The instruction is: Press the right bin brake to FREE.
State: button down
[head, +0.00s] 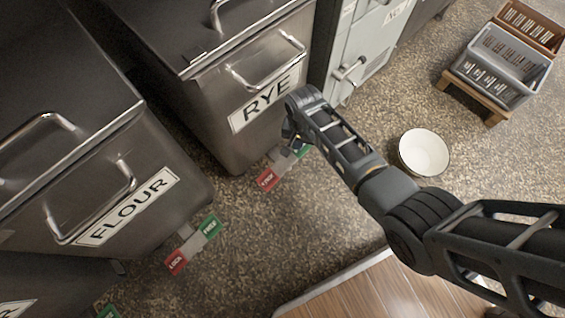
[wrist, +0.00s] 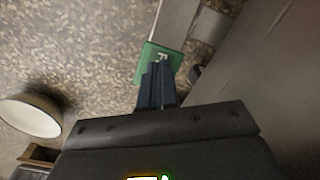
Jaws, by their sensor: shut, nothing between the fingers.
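The right bin is the metal bin labelled RYE (head: 230,85). Its brake pedal has a red LOCK end (head: 267,180) and a green end (head: 303,151), partly hidden behind my gripper in the head view. My gripper (head: 292,142) is shut and empty, pointing down at the green end. In the wrist view the shut fingertips (wrist: 158,72) overlap the green pad (wrist: 146,60), covering most of its lettering. I cannot tell whether they touch it. The pedal's tilt is too small to read.
The FLOUR bin (head: 75,170) stands left, with its own red and green pedal (head: 194,245). A white bowl (head: 423,152) is on the speckled floor, also in the wrist view (wrist: 30,116). Crates (head: 500,65) sit on a low wooden stand (head: 473,97). A pale cabinet (head: 352,55) stands behind.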

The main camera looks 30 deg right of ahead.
jog(key=shift+f+b, duration=0.8)
jog(key=shift+f, duration=0.85)
dwell(1.0)
jog(key=shift+r, duration=0.1)
notch_tip(320, 180, up, 7)
jog(key=p, duration=0.7)
dwell(0.6)
